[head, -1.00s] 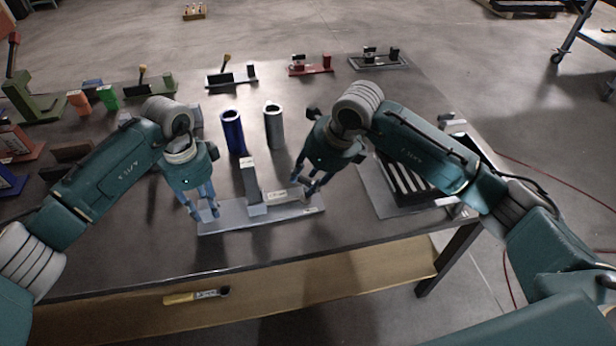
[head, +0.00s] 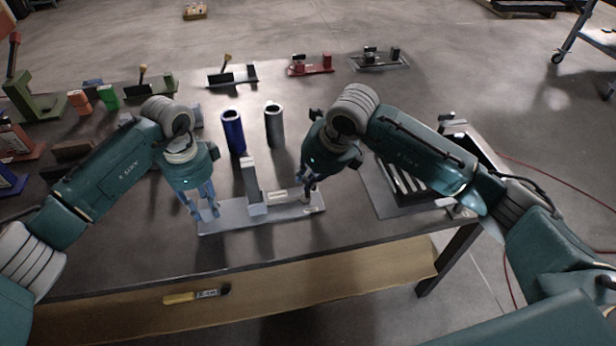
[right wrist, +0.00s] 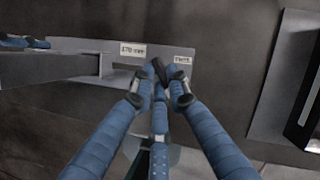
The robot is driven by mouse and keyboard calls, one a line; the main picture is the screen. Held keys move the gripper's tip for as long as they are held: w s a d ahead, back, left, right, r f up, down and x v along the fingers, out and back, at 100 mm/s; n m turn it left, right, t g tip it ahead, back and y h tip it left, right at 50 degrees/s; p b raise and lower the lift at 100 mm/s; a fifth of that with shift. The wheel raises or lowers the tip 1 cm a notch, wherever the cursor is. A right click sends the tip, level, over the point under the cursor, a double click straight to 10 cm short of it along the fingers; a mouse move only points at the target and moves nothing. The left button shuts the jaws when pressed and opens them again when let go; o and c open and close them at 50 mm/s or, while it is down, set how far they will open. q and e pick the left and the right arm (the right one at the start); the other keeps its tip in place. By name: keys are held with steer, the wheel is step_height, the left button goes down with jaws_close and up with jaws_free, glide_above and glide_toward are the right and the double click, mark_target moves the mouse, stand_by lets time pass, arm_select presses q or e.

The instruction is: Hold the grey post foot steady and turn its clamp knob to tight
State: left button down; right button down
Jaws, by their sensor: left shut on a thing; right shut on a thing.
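The grey post foot (head: 250,219) lies flat near the table's front edge, with an upright grey block on it. Its plate also shows in the right wrist view (right wrist: 205,51), with two white labels. My left gripper (head: 207,212) is shut on the plate's left end. My right gripper (head: 308,194) points down at the plate's right part. In the right wrist view its fingers (right wrist: 160,84) are closed around the dark clamp knob (right wrist: 159,70). The fingers hide part of the knob, and I cannot read its setting.
A blue tube (head: 233,133) and a grey tube (head: 274,126) stand behind the foot. A black slotted tray (head: 408,178) lies to the right on a grey mat. Several coloured fixtures line the table's back and left. A yellow-handled tool (head: 180,298) lies on the lower shelf.

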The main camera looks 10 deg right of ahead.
steer(key=m+h, duration=0.1)
steer(key=m, duration=0.2)
steer(key=m+h, duration=0.1)
steer(key=m, duration=0.2)
steer(key=shift+a+t, duration=0.2)
steer(key=shift+t, duration=0.2)
steer(key=shift+w+m, duration=0.1)
steer(key=shift+m, duration=0.2)
steer(key=c, duration=1.7)
jaws_free()
steer(key=shift+r, duration=0.1)
steer(key=v, duration=1.1)
steer(key=shift+s+a+r, duration=0.2)
steer(key=shift+s+r, duration=0.05)
steer(key=shift+r, duration=0.1)
